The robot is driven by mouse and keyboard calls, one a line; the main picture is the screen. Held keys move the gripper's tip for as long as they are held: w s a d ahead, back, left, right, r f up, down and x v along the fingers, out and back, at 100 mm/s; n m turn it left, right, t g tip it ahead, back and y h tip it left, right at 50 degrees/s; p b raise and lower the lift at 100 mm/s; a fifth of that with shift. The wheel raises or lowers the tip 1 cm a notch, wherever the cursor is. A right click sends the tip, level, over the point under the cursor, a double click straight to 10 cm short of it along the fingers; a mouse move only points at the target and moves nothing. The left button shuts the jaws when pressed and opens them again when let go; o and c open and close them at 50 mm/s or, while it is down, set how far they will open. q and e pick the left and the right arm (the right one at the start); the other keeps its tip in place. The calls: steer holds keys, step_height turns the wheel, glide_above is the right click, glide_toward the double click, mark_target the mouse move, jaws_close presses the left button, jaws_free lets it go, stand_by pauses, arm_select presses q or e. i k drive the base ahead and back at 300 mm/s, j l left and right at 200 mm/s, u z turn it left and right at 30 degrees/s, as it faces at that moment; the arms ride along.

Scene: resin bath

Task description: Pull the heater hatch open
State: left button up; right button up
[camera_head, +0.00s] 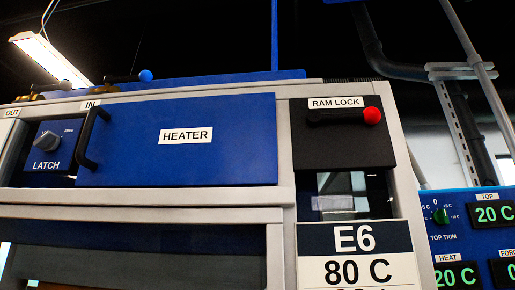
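The heater hatch (220,152) is a blue panel with a white HEATER label, set in a light grey frame. It looks shut. A black bar handle (91,138) stands upright on its left edge. To its left is a blue LATCH panel with a dark knob (47,140); the small marking beside the knob is too small to read. Neither of my grippers shows in the head view.
Right of the hatch is a black RAM LOCK box with a red-ended lever (371,116). Below it hangs an E6 80 C sign (358,240). A blue control panel (470,235) with green readouts stands at the right. Valves with levers (145,76) sit above the frame.

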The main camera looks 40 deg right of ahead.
mark_target(230, 139)
steer(key=z, duration=0.65)
